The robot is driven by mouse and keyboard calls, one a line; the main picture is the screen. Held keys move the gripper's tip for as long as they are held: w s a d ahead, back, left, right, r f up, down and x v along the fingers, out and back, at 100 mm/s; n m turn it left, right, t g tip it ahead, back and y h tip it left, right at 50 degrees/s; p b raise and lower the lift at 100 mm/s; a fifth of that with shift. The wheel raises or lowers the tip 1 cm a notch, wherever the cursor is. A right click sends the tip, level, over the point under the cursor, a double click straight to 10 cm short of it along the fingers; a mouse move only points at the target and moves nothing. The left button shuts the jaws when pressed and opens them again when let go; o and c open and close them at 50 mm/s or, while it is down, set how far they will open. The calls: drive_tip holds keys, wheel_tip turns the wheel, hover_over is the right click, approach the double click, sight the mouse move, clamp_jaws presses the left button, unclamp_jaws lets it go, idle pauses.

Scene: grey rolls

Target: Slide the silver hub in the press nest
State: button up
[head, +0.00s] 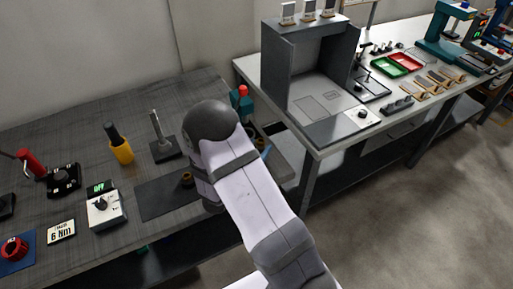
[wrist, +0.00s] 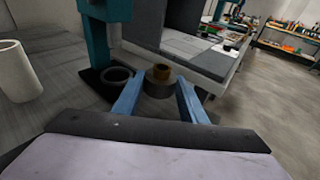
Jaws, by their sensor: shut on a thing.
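The silver hub (wrist: 159,89) is a short grey cylinder with a brass-coloured bush (wrist: 161,72) standing out of its top. In the wrist view it sits between the blue fingers of my gripper (wrist: 160,93), which are shut on it. A dark ring (wrist: 116,75), which looks like the press nest, lies just left of the hub at the foot of the teal press (wrist: 107,30). The hub looks beside the ring, not in it. In the head view the teal press (head: 242,104) has a red top; my arm hides the hub and most of the gripper there.
A pale cylinder (wrist: 15,72) stands left in the wrist view. On the bench, a dark mat (head: 155,199) bears a small brass ring (head: 187,179). A post on a base (head: 163,146) and a yellow-handled tool (head: 120,148) stand behind. A grey booth (head: 283,82) stands right.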

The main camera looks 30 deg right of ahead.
drive_tip(key=shift+w, duration=0.1)
drive_tip(key=shift+w+f+b, duration=0.55)
drive_tip(key=shift+w+b, duration=0.2)
drive_tip(key=shift+w, duration=0.2)
drive_tip(key=shift+w+f+b, duration=0.5)
drive_tip(key=shift+w+b, duration=0.25)
drive_tip(key=shift+w, duration=0.15)
drive_tip(key=shift+w+r+b, duration=0.1)
drive_tip(key=shift+w+b, duration=1)
drive_tip(key=shift+w, duration=2.45)
drive_tip(key=shift+f+b, duration=0.4)
drive_tip(key=shift+b, duration=0.3)
drive_tip(key=o, duration=1.4)
drive_tip(key=shift+s, duration=0.1)
drive_tip(key=shift+c, duration=0.2)
drive_tip(key=shift+a, duration=0.15)
